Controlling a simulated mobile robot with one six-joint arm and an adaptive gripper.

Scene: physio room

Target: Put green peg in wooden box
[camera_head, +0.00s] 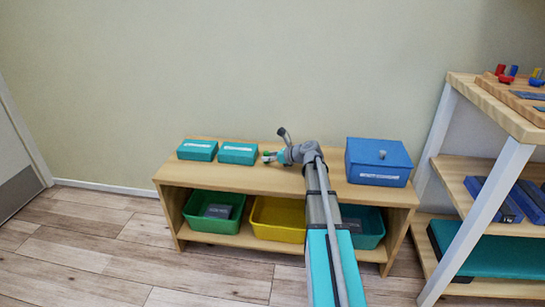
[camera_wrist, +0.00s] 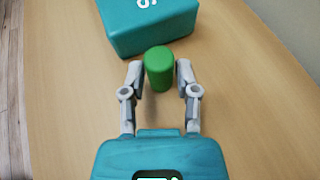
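The green peg (camera_wrist: 159,72) is a short cylinder over the pale wooden shelf top (camera_wrist: 60,75). In the wrist view it sits between the two fingertips of my gripper (camera_wrist: 160,74), with a thin gap seeming to show on each side. My gripper looks open around it, and a firm hold is not visible. In the head view my gripper (camera_head: 271,157) is low over the shelf top, right of the teal boxes, with a bit of green at its tips. I cannot make out a wooden box in either view.
Two teal boxes (camera_head: 238,153) stand left of my gripper; one is close ahead in the wrist view (camera_wrist: 150,30). A blue lidded box (camera_head: 379,162) stands to the right. Green and yellow bins (camera_head: 277,219) sit below. A wooden rack (camera_head: 500,112) at right holds coloured pegs.

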